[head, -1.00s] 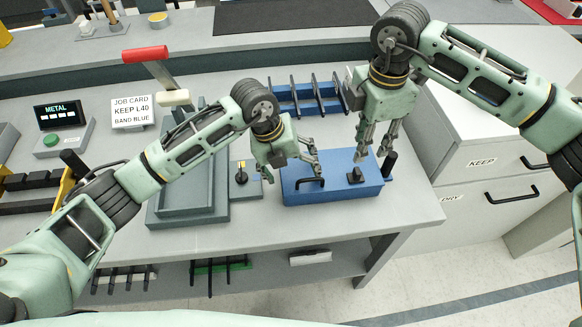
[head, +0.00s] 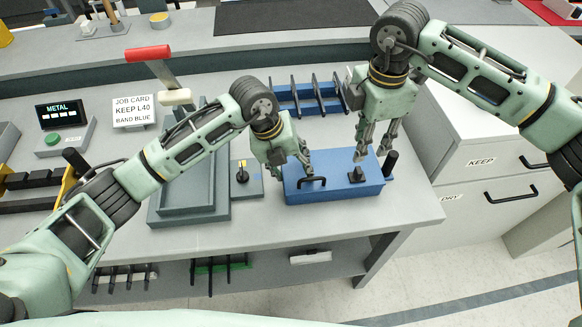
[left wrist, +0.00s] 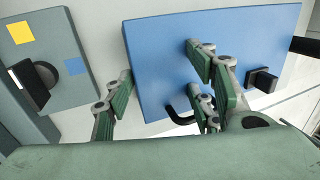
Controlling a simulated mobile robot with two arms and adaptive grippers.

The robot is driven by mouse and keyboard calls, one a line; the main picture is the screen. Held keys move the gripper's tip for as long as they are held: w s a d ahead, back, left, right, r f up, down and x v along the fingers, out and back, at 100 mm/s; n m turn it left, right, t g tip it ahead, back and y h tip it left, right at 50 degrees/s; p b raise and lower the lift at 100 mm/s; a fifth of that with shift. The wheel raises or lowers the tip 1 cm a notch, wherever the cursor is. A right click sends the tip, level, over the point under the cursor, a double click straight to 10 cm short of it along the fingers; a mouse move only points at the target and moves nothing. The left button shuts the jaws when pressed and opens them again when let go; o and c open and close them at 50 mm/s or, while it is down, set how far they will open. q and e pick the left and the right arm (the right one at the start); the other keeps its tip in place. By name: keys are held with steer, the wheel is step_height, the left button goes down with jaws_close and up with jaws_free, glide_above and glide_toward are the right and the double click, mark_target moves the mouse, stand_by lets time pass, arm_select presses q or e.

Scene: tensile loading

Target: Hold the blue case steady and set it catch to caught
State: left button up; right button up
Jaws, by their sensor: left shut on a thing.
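The blue case (head: 330,190) lies on the grey bench. It has a black handle (head: 312,182) at its left front and a small black catch (head: 357,175) on its top toward the right. My left gripper (head: 302,166) is at the left part of the case, shut on it. In the left wrist view, its fingers partly hide the handle (left wrist: 178,118), and the catch (left wrist: 262,80) shows to their right. My right gripper (head: 371,153) is open, its fingers apart and pointing down, just behind and above the catch. I cannot tell whether a finger touches it.
A black upright post (head: 390,163) stands at the case's right end. A grey panel with a black knob (head: 242,174) is left of the case. A blue rack (head: 305,98) stands behind. A grey tray (head: 185,208) sits further left. The bench front is clear.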

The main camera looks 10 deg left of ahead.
mark_target(358, 174)
steer(key=shift+s+a+f+y, duration=0.1)
steer(key=shift+a+y, duration=0.05)
steer(key=shift+y, duration=0.15)
steer(key=c, duration=0.4)
steer(key=shift+a+m+g+y, duration=0.2)
steer(key=shift+m+g+y, duration=0.15)
steer(key=shift+y, duration=0.45)
steer(key=c, duration=0.3)
steer(key=shift+d+r+m+y, duration=0.1)
steer(key=shift+r+m+y, duration=0.4)
steer(key=shift+y, duration=0.3)
jaws_close()
steer(key=shift+f, duration=0.1)
steer(key=x, duration=1)
steer(key=shift+d, duration=0.1)
